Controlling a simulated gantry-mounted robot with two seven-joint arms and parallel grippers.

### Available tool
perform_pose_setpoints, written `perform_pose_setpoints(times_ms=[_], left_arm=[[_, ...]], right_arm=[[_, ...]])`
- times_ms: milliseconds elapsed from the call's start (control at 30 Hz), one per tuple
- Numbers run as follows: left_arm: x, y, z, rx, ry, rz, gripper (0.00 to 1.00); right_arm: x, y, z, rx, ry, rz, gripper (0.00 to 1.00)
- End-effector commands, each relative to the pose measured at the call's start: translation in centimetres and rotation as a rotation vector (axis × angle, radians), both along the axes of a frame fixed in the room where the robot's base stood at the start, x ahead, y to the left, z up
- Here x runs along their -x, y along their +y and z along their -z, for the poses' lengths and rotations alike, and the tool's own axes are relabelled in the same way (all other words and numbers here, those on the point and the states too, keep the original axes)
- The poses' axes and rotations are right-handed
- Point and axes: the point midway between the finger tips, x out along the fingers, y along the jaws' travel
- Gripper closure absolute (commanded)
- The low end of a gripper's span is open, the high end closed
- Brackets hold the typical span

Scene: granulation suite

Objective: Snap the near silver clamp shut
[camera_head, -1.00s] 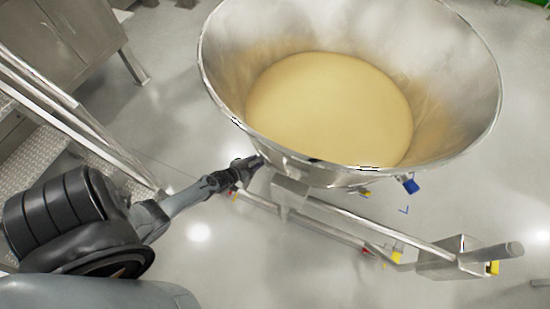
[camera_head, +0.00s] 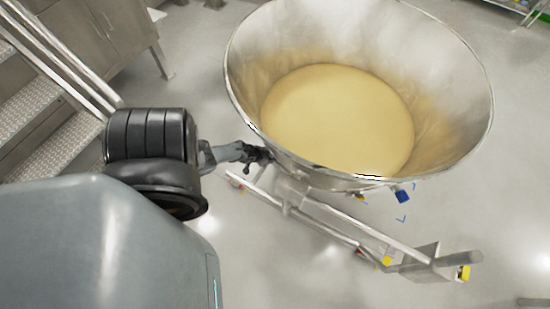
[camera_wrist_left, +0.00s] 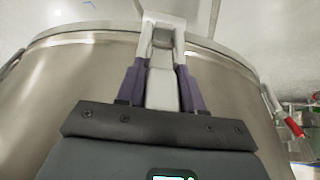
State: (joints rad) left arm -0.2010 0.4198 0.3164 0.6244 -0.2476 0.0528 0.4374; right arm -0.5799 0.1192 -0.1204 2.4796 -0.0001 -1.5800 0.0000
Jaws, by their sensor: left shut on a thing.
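The silver clamp (camera_wrist_left: 162,90) shows in the left wrist view, at the rim of the steel bowl (camera_wrist_left: 80,75). Its bracket hooks over the rim band and its pale lever hangs down in front of the wall. My left gripper (camera_wrist_left: 160,68) has its purple fingers on both sides of the lever and is shut on it. I cannot tell whether the clamp is fully latched. In the head view my left gripper (camera_head: 262,155) is at the left near side of the bowl (camera_head: 245,100), and the clamp is too small to make out. My right gripper is not in view.
The bowl holds yellowish powder (camera_head: 340,118). A steel frame bar (camera_head: 335,220) with an end box (camera_head: 425,262) runs below it. A blue part (camera_head: 403,197) hangs under the rim. Steps (camera_head: 30,100) and a cabinet (camera_head: 95,45) stand left. A red handle (camera_wrist_left: 294,127) shows beside the bowl.

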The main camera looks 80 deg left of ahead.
Motion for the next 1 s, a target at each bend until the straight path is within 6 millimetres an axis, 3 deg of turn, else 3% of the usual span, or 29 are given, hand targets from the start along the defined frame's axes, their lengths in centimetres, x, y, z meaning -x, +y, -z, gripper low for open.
perform_pose_setpoints(times_ms=[400,433,567,1000], left_arm=[[0.34,0.07,0.12,0.005,0.011,-0.005,1.0],[0.34,0.07,0.12,0.005,0.011,-0.005,0.62],[0.31,0.07,0.1,0.005,0.01,-0.005,0.43],[0.65,-0.14,-0.87,0.004,0.008,-0.004,0.43]], right_arm=[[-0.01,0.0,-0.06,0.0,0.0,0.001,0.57],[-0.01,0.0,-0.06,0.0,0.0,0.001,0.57],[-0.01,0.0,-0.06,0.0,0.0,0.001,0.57],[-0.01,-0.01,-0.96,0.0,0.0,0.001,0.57]])
